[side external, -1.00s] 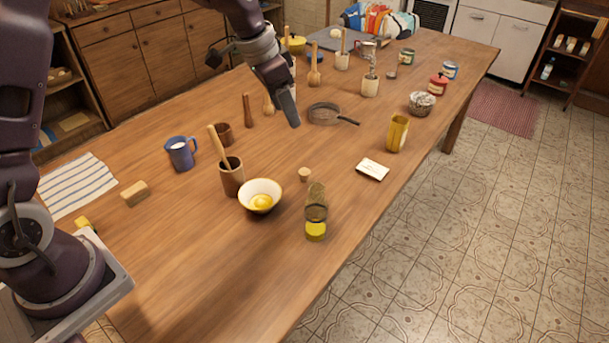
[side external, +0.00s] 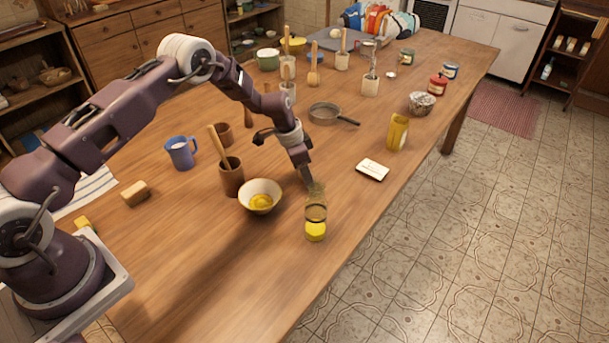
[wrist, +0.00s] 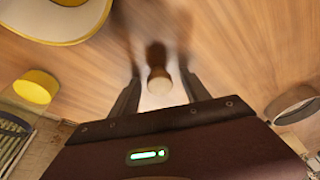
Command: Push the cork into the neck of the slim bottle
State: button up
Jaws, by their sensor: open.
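The cork (wrist: 158,80) is a small tan stopper. In the wrist view it stands on the table between the two fingers of my gripper (wrist: 158,85), with a gap on each side. In the side view my gripper (side external: 308,182) is low over the table and hides the cork. A clear bottle-like glass vessel (side external: 316,213) with yellow in its bottom stands just in front of my gripper, partly overlapping its tip. I take it for the slim bottle; its neck is hard to make out. Its yellow part shows at the wrist view's left (wrist: 37,86).
A cream bowl (side external: 261,187) with yellow contents stands close left of my gripper. A brown crock (side external: 231,179) with a wooden tool is behind it.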

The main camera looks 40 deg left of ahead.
grip_shut()
jog(key=shift+r, duration=0.4)
notch_tip(320, 180, up, 8)
jog(key=shift+f, duration=0.15)
jog(key=s+d+r+m+g, duration=0.1)
jog(key=s+d+r+m, duration=0.3)
jog(key=s+d+r, duration=0.9)
notch_tip(320, 180, up, 2)
jog(key=shift+d+m+h, duration=0.25)
jog(key=shift+m+h, duration=0.15)
